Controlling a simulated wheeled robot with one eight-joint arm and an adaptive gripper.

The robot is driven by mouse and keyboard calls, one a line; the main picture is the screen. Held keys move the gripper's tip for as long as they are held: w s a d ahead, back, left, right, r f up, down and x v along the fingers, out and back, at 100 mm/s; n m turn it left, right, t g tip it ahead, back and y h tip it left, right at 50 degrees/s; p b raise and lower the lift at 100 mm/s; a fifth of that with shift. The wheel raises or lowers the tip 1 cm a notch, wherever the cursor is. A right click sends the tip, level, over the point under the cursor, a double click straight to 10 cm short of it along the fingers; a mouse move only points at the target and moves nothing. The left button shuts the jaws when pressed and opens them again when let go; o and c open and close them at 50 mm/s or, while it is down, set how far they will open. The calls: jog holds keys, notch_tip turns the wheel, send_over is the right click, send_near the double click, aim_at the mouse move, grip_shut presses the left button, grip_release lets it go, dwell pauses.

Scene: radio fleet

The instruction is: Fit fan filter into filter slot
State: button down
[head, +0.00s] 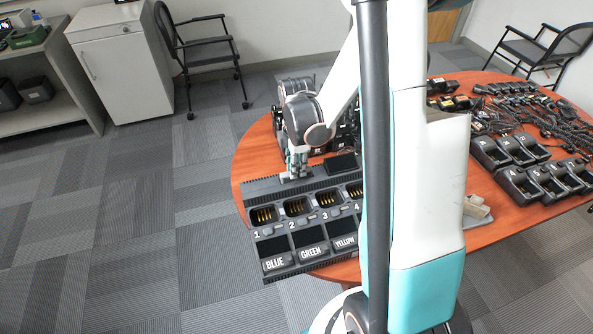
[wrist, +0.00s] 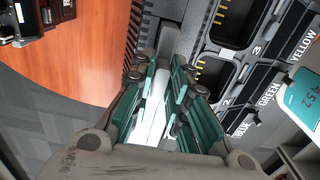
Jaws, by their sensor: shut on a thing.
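The multi-bay charger (head: 322,213) lies on the table with numbered bays and BLUE, GREEN and YELLOW labels. My gripper (head: 296,172) points down at the charger's back edge, behind bays 1 and 2. In the wrist view my gripper (wrist: 161,78) has its teal fingers closed on a narrow light grey piece, which I take to be the fan filter (wrist: 153,112). Its far end reaches the charger's ribbed edge (wrist: 188,45). The fingers hide much of it. I cannot make out the filter slot or whether the filter is in it.
The round wooden table (head: 256,150) also holds several single chargers (head: 515,148) and tangled cables (head: 540,115) at the right. Dark equipment stands close behind my gripper. A white cabinet (head: 125,70) and chairs stand beyond. The carpet at left is clear.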

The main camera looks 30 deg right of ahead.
jog(key=shift+f, duration=0.5)
jog(key=shift+f, duration=0.15)
jog(key=c, duration=1.6)
grip_release()
jog(key=shift+o, duration=0.2)
notch_tip(320, 180, up, 12)
jog(key=p, duration=0.4)
